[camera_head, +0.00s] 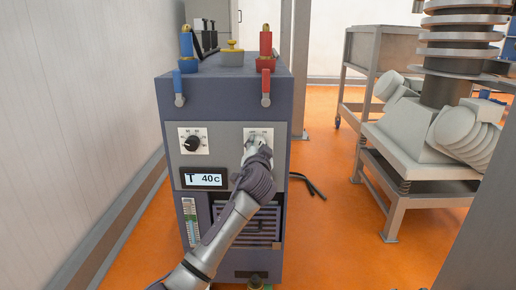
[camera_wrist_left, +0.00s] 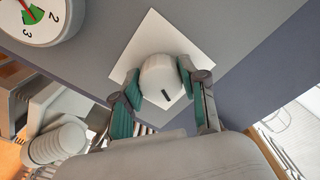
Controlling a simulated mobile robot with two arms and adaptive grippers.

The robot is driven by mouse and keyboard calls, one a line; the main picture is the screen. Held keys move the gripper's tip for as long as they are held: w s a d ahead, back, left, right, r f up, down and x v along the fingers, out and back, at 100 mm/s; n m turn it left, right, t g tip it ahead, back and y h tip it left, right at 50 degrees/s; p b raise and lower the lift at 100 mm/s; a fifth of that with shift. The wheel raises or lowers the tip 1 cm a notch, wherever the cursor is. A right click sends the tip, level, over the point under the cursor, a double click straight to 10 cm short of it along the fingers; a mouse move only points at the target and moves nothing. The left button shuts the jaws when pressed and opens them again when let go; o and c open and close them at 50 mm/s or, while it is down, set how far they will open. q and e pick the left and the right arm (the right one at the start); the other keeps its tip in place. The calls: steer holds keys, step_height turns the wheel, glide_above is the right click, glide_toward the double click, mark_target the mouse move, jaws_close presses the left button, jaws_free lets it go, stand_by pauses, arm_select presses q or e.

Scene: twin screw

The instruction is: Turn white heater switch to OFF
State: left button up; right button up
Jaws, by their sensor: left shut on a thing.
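The white heater switch is a round knob with a dark pointer mark, on a white square plate (camera_head: 268,133) on the right of the heater's front panel. In the left wrist view the white knob (camera_wrist_left: 161,77) sits between the two fingers of my left gripper (camera_wrist_left: 160,90), which is shut on it from both sides. In the head view my left gripper (camera_head: 256,152) covers the knob and part of its plate. The heater (camera_head: 222,90) is a blue-grey cabinet. My right gripper is not in view.
A black knob (camera_head: 193,143) on its own plate and a display reading 40C (camera_head: 204,180) are left of my gripper. Red and blue valves (camera_head: 266,85) stand above. A wall (camera_head: 60,120) is close on the left. A metal machine (camera_head: 430,140) stands at right, with open orange floor between.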

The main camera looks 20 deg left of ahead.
arm_select(q)
steer(key=n+b, duration=0.1)
steer(key=n, duration=0.3)
steer(key=shift+d+f, duration=0.1)
steer(key=shift+f, duration=0.05)
steer(key=shift+n, duration=3.4)
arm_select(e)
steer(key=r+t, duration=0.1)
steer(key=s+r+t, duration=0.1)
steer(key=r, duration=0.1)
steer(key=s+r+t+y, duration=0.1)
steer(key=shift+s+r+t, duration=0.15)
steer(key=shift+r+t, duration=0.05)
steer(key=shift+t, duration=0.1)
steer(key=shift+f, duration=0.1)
arm_select(q)
steer(key=o, duration=1.1)
steer(key=shift+o, duration=0.2)
